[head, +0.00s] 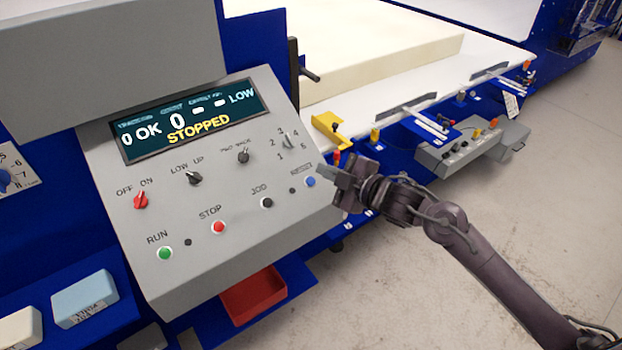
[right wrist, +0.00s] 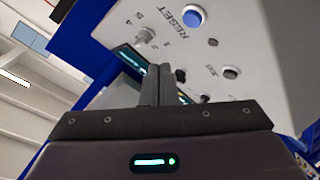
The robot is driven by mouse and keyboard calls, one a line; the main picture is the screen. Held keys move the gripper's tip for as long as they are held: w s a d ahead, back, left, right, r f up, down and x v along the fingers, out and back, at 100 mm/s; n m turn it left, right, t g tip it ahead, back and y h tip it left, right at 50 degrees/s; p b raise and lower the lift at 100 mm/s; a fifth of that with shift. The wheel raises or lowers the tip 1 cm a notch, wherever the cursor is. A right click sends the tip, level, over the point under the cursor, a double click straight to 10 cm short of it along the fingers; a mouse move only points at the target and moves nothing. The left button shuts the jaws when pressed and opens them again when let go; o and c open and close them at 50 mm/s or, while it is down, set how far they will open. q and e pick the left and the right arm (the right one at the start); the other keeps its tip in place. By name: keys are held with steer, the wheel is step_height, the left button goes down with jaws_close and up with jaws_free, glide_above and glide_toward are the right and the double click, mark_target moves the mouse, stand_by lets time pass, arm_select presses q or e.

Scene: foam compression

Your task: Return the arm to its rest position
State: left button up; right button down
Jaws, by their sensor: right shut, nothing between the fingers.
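My right gripper (head: 334,182) is at the right edge of the grey control panel (head: 190,265), close to the blue RESET button (head: 310,182). In the right wrist view its fingers (right wrist: 157,84) are together and empty, with the panel face behind them. The RESET button (right wrist: 193,17) shows above the fingers there, apart from them. I cannot tell the exact gap between the fingertips and the panel. The display (head: 187,120) reads STOPPED, OK and LOW. My left gripper is not in view.
A large cream foam block (head: 385,60) lies on the white machine bed behind the panel. Blue machine framing with a yellow bracket (head: 330,130) and a grey control box (head: 475,145) runs to the right. A red bin (head: 254,296) sits below the panel. Open floor (head: 560,220) lies at right.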

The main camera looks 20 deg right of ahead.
stand_by(0.4)
steer(key=s+f+m+g+h, duration=0.25)
steer(key=s+f+m, duration=0.2)
steer(key=s, duration=0.45)
steer(key=s+f+m+g+h, duration=0.25)
steer(key=s+m+g, duration=0.2)
steer(key=s, duration=0.35)
steer(key=s+f+m+g+h, duration=0.25)
steer(key=s+f+m, duration=0.2)
steer(key=s, duration=0.45)
steer(key=s+d+f+g+b, duration=0.1)
steer(key=s+f+b, duration=0.15)
steer(key=f, duration=1.55)
steer(key=s+f+g+b, duration=0.1)
steer(key=f+b, duration=0.2)
steer(key=f, duration=1.6)
steer(key=s+d+f+b, duration=0.1)
steer(key=s+f+b, duration=0.1)
steer(key=s+f, duration=0.7)
steer(key=s+d+f+g+b, duration=0.1)
steer(key=s+d+f, duration=0.1)
steer(key=s+f, duration=0.7)
step_height(320, 180, down, 2)
steer(key=shift+s+d+f+b, duration=0.2)
steer(key=shift+s+d+b, duration=0.1)
steer(key=shift+b, duration=0.1)
